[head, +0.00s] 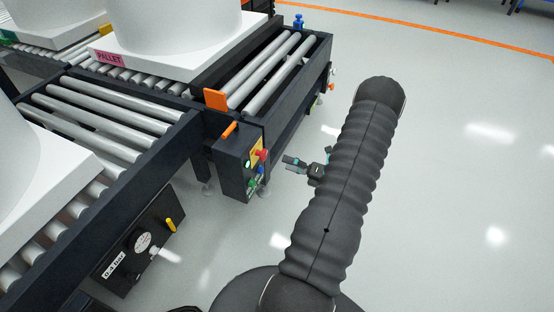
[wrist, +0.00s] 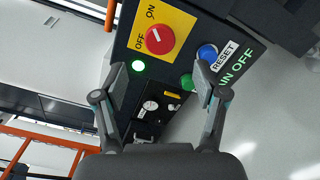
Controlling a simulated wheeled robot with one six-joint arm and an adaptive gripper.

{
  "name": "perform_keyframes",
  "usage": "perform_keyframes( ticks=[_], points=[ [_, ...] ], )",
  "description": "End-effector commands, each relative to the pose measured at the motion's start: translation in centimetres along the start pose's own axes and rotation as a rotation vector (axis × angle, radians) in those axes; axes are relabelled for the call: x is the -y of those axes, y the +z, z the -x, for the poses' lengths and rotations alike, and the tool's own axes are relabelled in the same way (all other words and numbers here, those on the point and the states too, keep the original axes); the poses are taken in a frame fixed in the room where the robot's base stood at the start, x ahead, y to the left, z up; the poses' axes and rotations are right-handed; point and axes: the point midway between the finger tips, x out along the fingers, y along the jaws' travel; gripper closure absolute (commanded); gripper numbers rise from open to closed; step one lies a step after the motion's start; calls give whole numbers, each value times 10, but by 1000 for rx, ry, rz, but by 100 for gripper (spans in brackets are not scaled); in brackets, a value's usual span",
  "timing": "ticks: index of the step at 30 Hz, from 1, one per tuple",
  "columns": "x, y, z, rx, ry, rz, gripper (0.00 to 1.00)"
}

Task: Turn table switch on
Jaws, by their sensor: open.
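The table switch is a red rotary knob (wrist: 160,40) on a yellow plate (wrist: 178,22) marked ON and OFF. It has a small white mark; I cannot tell for sure which label the mark points to. In the head view the red knob (head: 263,154) is on the side of a dark control box (head: 236,164) at the conveyor's corner. My gripper (wrist: 160,82) is open and empty, its two fingers apart, with the knob beyond and between them. In the head view my gripper (head: 292,162) is just right of the box, apart from it.
A lower box with a gauge (head: 140,240) hangs under the conveyor. White pallets (head: 175,55) stand on rollers. Floor at right is clear.

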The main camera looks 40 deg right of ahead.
Motion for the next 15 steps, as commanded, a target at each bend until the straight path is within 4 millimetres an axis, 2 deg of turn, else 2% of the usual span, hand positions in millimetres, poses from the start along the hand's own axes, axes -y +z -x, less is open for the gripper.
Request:
perform_keyframes(
  ticks=[6,15],
  points=[
    [0,0,20,0,0,0,28],
    [0,0,22,-1,0,-1,28]
  ],
)
